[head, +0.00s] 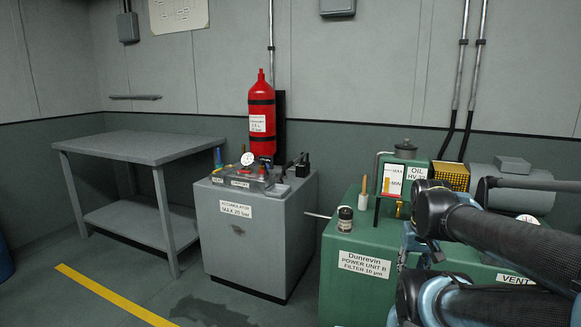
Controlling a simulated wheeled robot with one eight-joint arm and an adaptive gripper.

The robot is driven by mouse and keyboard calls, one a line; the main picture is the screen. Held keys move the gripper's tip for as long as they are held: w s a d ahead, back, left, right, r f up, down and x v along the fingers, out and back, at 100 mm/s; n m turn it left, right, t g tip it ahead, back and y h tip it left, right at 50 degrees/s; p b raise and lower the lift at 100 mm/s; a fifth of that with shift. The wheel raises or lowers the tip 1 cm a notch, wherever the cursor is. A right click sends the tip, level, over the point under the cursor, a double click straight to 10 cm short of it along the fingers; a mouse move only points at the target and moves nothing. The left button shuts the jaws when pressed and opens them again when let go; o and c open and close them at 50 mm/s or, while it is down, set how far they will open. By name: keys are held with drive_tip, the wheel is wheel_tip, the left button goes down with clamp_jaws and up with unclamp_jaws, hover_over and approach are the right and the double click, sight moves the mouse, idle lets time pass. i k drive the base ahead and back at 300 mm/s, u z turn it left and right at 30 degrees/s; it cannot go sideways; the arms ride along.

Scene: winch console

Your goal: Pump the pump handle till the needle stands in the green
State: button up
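A small round gauge with a white face (247,159) stands on top of the grey accumulator cabinet (238,240). Its needle and any green band are too small to read. An upright tan grip (364,185) stands on the green power unit (345,292), near its left end. It may be the pump handle, but I cannot tell for sure. Black levers or fittings (302,166) also stand on the accumulator cabinet. My arm's dark links cross the lower right in front of the green unit. I cannot make out my gripper.
A grey table (150,146) with a lower shelf stands at left. A red cylinder (262,117) is on the wall behind the cabinet. A small dark can (345,219) and an oil tank (404,171) are on the green unit. Floor with a yellow line (115,296) is clear at front left.

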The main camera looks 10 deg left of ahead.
sight(289, 165)
drive_tip(key=k, duration=1)
drive_tip(key=u, duration=0.55)
drive_tip(key=i, duration=1.8)
drive_tip(key=u, duration=0.05)
